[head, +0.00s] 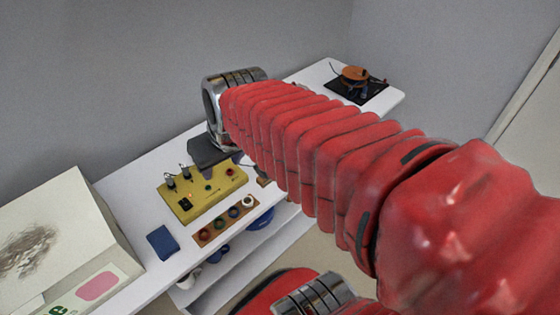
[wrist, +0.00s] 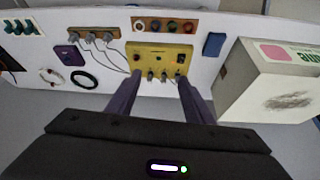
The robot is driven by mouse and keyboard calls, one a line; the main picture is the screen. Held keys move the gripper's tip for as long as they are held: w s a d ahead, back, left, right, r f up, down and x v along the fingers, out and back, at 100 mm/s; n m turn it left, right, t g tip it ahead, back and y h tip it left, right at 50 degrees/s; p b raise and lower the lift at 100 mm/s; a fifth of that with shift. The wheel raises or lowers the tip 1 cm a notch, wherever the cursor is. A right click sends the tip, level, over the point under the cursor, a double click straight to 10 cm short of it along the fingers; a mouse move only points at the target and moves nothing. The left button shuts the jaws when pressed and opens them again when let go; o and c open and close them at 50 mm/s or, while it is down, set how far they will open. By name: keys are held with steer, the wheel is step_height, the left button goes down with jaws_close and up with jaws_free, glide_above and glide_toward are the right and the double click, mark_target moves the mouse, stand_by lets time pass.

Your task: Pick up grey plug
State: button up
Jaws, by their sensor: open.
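A yellow box (head: 213,199) stands on the white table, with dark plugs (head: 170,182) and small coloured sockets on its top. In the wrist view the yellow box (wrist: 158,60) lies ahead of my fingers, with several small grey-dark plugs (wrist: 150,75) along its near edge. More grey plugs (wrist: 89,38) with cables sit in a row to its left. I cannot tell which one is the named grey plug. My gripper (wrist: 160,88) is open and empty, its two dark fingers spread above the table on the near side of the box. In the head view my arm partly hides the gripper.
A wooden strip (wrist: 165,26) with several coloured rings lies beyond the box. A blue block (wrist: 214,44) and a large white carton (wrist: 268,85) stand to the right. A purple block (wrist: 69,55) and black ring (wrist: 85,79) lie left. A wall rises behind the table.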

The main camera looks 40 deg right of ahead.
steer(key=w+d+f+m, duration=0.1)
steer(key=d+f, duration=0.3)
steer(key=d, duration=0.4)
steer(key=w+d+f+m, duration=0.1)
steer(key=d+f, duration=0.3)
steer(key=d, duration=0.4)
steer(key=w+d+f+m+g+h, duration=0.1)
steer(key=w+d+f, duration=0.2)
steer(key=d, duration=0.5)
steer(key=shift+w+d+f, duration=0.15)
steer(key=shift+d+f, duration=0.1)
steer(key=shift+f, duration=0.5)
steer(key=shift+f, duration=0.1)
steer(key=shift+x, duration=4.2)
steer(key=shift+w, duration=0.1)
steer(key=shift+x, duration=2.55)
steer(key=shift+a, duration=0.1)
steer(key=shift+c, duration=0.6)
